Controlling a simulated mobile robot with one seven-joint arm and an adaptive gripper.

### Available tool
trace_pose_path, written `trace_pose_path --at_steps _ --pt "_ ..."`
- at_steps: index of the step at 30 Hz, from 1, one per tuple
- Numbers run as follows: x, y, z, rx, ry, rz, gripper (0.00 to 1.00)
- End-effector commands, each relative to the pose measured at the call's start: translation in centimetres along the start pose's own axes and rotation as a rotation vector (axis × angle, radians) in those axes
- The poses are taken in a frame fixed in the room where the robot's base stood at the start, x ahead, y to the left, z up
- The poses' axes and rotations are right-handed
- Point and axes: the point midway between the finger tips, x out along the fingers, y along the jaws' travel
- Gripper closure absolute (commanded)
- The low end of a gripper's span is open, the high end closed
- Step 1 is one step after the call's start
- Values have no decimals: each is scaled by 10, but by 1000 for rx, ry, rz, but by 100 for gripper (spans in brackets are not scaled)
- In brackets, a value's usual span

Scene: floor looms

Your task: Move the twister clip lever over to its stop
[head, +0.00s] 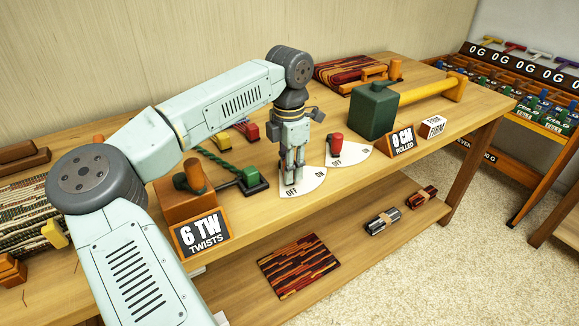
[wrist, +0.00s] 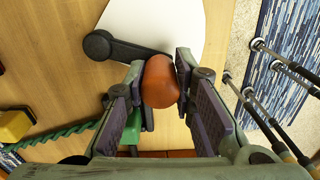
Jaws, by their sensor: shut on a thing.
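The clip lever has a black arm with a round pivot (wrist: 98,44) and a red-brown knob (wrist: 160,82). It lies over a white dial plate, whose bare part shows in the wrist view (wrist: 160,22). My gripper (head: 292,176) reaches down over this plate (head: 312,180), marked OFF and ON, in the head view. In the wrist view my gripper (wrist: 160,85) is shut on the knob, with a finger on each side. In the head view my fingers hide most of the lever. The twister's wooden block (head: 185,208) stands left, with a sign reading 6 TW twists.
A green twisted cord (head: 215,160) runs to a dark block with a green top (head: 251,178), close left of my gripper. A second dial with a red lever (head: 335,145) stands close right. Beyond are a green mallet-like block (head: 374,110) and a 0 CM sign (head: 402,138).

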Motion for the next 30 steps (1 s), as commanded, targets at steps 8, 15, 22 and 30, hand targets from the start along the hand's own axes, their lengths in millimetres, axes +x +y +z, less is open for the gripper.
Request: trace_pose_path --at_steps 8,15,22,30 --pt "0 0 0 -1 1 1 60" --pt "0 0 0 -1 1 0 56" --pt "-10 1 0 -2 1 1 56" --pt "-63 1 0 -3 1 4 56"
